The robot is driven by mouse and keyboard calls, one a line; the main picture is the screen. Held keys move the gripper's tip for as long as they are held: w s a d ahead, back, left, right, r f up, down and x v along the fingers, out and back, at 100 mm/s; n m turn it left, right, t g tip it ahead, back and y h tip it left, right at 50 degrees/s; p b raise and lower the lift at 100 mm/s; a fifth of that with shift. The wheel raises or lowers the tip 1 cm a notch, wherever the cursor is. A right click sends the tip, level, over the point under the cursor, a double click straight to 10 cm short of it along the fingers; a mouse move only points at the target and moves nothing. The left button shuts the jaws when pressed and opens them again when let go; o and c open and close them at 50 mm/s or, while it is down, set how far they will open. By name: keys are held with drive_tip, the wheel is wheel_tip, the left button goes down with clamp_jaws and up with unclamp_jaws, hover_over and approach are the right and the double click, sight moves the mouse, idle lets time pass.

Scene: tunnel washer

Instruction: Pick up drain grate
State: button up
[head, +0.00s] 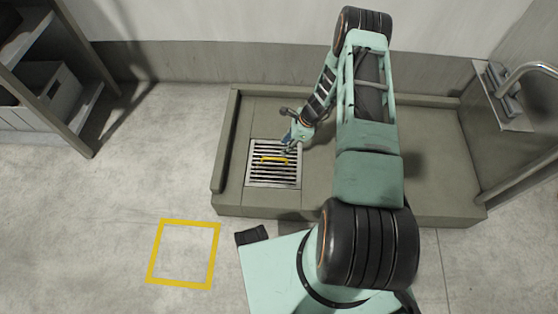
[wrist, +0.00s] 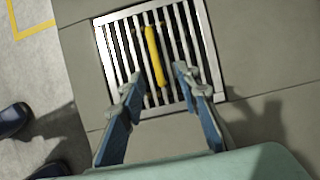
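The drain grate (head: 273,178) is a square metal frame with dark slots, set in the raised tan platform. My gripper (head: 290,147) is over the back right part of the grate. In the wrist view my gripper (wrist: 157,82) is open, with its two fingers apart on either side of the handle's near end. Nothing is between the fingers except the view of handle and bars; their height above the grate is unclear.
The low platform (head: 230,160) has a raised rim at its left and back. A yellow square outline (head: 184,254) marks clear floor at the front left. A shelf unit (head: 75,75) stands at the left. A basin with a tap (head: 505,90) is at the right.

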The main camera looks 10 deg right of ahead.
sight(275, 158)
drive_tip(key=b+x, duration=0.1)
drive_tip(key=x, duration=0.4)
drive_tip(key=shift+s+a+f+b, duration=0.1)
drive_tip(key=shift+a+f+b, duration=0.1)
drive_tip(key=shift+f+b, duration=0.15)
drive_tip(key=x, duration=0.1)
drive_tip(key=b+x, duration=0.1)
drive_tip(key=x, duration=0.1)
drive_tip(key=b+x, duration=0.1)
drive_tip(key=x, duration=0.1)
drive_tip(key=shift+s+a, duration=0.15)
drive_tip(key=shift+a, duration=0.15)
clamp_jaws()
drive_tip(key=shift+r, duration=0.1)
